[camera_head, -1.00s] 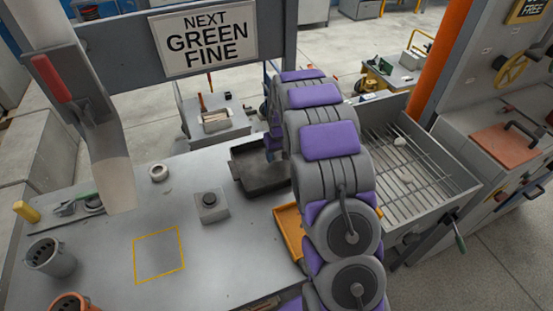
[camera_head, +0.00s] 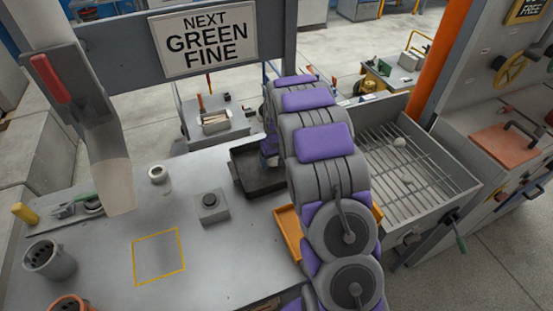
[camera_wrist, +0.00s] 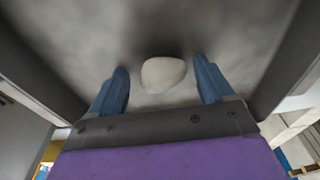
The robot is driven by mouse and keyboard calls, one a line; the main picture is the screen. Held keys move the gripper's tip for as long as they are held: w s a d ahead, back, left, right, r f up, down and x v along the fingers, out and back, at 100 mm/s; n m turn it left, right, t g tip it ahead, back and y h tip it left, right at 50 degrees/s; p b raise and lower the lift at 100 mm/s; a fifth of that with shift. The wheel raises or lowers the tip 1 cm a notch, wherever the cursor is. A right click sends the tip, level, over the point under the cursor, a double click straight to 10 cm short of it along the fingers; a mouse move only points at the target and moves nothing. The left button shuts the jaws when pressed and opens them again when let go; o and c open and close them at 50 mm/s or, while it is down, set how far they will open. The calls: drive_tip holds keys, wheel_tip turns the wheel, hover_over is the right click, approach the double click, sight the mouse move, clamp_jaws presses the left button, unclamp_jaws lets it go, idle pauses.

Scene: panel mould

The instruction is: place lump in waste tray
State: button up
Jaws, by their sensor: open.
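The dark tray (camera_head: 246,176) stands at the back of the grey bench, left of my arm. My gripper (camera_head: 269,160) is low over its right part, and my arm hides some of the tray. In the wrist view my gripper (camera_wrist: 161,66) is open, with its blue fingers spread apart. A pale rounded lump (camera_wrist: 163,76) shows between the fingers, with a gap on each side. The grey tray floor is behind it and dark walls (camera_wrist: 295,65) rise at both sides. I cannot tell whether the lump touches the floor.
A barred grate bin (camera_head: 430,165) at right holds pale lumps (camera_head: 399,142). An orange tray (camera_head: 289,232) is partly behind my arm. A button box (camera_head: 210,206), a ring (camera_head: 158,174) and a yellow outlined square (camera_head: 158,257) are on the bench. The bench front is mostly clear.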

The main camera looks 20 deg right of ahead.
sight(276, 162)
drive_tip(key=shift+a+r, duration=0.4)
drive_tip(key=shift+a, duration=0.2)
wheel_tip(276, 162, up, 11)
drive_tip(key=s+p, duration=0.2)
drive_tip(key=s+a+r, duration=0.3)
drive_tip(key=s+r, duration=0.3)
drive_tip(key=s, duration=0.2)
drive_tip(key=s+a+r+g, duration=0.1)
drive_tip(key=s+a, duration=0.2)
drive_tip(key=s, duration=0.8)
drive_tip(key=s+a+r+g, duration=0.1)
drive_tip(key=s+a+r, duration=0.1)
drive_tip(key=s, duration=1)
drive_tip(key=s+a+r+g, duration=0.1)
drive_tip(key=s+a+r, duration=0.1)
drive_tip(key=s, duration=1)
drive_tip(key=shift+a+g, duration=0.3)
drive_tip(key=shift+a, duration=0.55)
drive_tip(key=shift+w, duration=0.1)
